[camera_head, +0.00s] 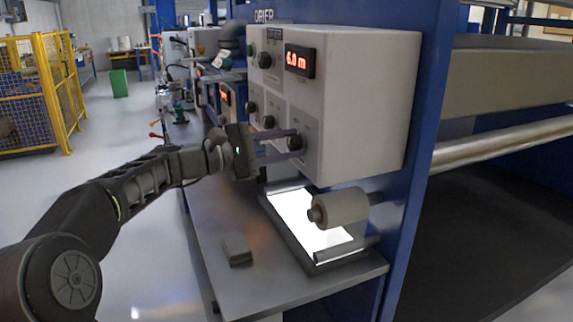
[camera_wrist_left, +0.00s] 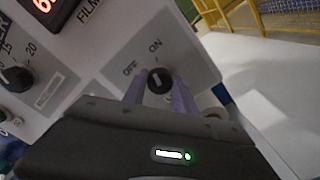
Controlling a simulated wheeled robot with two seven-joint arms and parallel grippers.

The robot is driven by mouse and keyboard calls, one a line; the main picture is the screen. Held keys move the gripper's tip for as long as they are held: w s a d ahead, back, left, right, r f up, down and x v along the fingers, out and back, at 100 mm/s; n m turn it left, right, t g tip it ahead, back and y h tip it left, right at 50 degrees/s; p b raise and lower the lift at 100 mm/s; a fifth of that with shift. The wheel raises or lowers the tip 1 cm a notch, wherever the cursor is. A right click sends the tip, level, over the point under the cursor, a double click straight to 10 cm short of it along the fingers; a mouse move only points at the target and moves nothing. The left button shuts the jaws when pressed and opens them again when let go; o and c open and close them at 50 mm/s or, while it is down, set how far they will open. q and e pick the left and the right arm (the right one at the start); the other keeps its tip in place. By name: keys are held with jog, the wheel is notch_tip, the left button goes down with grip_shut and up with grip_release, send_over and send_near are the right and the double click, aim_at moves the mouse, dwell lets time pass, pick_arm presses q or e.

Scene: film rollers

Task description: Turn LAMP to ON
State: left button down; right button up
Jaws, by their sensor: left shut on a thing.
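The black knob with OFF and ON marks (camera_wrist_left: 158,79) is on the front of the white control box (camera_head: 365,95). Its OFF mark is on the left and its ON mark is up and to the right in the left wrist view. A pale mark shows on the knob, but I cannot tell exactly where it points. My left gripper (camera_head: 293,145) is shut on this knob, with one finger on each side of it. My right gripper is not in view.
Other black knobs (camera_head: 269,122) and a red display (camera_head: 299,60) are on the box. Below are a bright white panel (camera_head: 300,222), a roller (camera_head: 343,207) and a small grey block (camera_head: 237,250) on the grey table. A yellow fence (camera_head: 62,90) stands at left.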

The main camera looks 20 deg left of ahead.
pick_arm(q)
jog(key=shift+f+m+b, duration=0.25)
jog(key=shift+m+b, duration=0.85)
jog(key=shift+b, duration=0.1)
jog(key=shift+r+m+b, duration=0.2)
jog(key=shift+m+b, duration=0.3)
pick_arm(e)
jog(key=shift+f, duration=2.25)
pick_arm(q)
jog(key=c, duration=1)
grip_release()
jog(key=v, duration=0.7)
jog(key=shift+s+a+b, duration=0.2)
jog(key=shift+s+b, duration=0.1)
jog(key=shift+b, duration=0.1)
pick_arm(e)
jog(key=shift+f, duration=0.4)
